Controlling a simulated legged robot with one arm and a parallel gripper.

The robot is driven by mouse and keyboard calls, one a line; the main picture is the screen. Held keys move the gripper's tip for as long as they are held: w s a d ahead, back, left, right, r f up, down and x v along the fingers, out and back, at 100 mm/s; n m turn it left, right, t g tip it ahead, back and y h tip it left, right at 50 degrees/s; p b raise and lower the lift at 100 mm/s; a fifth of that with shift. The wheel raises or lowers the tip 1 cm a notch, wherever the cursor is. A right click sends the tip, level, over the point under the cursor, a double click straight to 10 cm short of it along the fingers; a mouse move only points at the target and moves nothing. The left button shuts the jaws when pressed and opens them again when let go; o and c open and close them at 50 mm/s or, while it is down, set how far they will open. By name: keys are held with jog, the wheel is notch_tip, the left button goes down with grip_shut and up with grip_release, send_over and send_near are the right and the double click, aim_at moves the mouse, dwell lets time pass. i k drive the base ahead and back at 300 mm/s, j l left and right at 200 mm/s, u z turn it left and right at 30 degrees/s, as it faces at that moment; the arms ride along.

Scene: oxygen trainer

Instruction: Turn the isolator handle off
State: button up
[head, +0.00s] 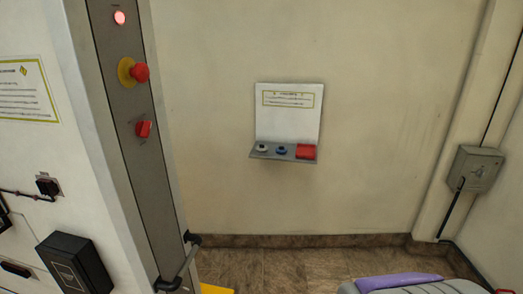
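A red rotary handle (144,129), which looks like the isolator handle, sits on a tall grey panel (123,100) at the left. It stands out from the panel; its exact turn position is too small to read. Above it on the same panel are a red mushroom button on a yellow collar (138,72) and a lit red lamp (119,17). My gripper is not in view, and nothing is seen touching the handle.
A black bar handle (180,266) juts out low on the panel. A small wall shelf (262,155) holds small items and a red block. A grey box (475,168) is on the right wall. A grey rounded object with a purple piece (398,281) fills the bottom right. Brown floor shows between.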

aim_at(481, 173)
jog(key=z, duration=1.6)
jog(key=i+j+u, duration=0.15)
jog(key=i+j, duration=0.2)
jog(key=i, duration=1.3)
jog(key=i+j+u, duration=0.2)
jog(key=i, duration=1.5)
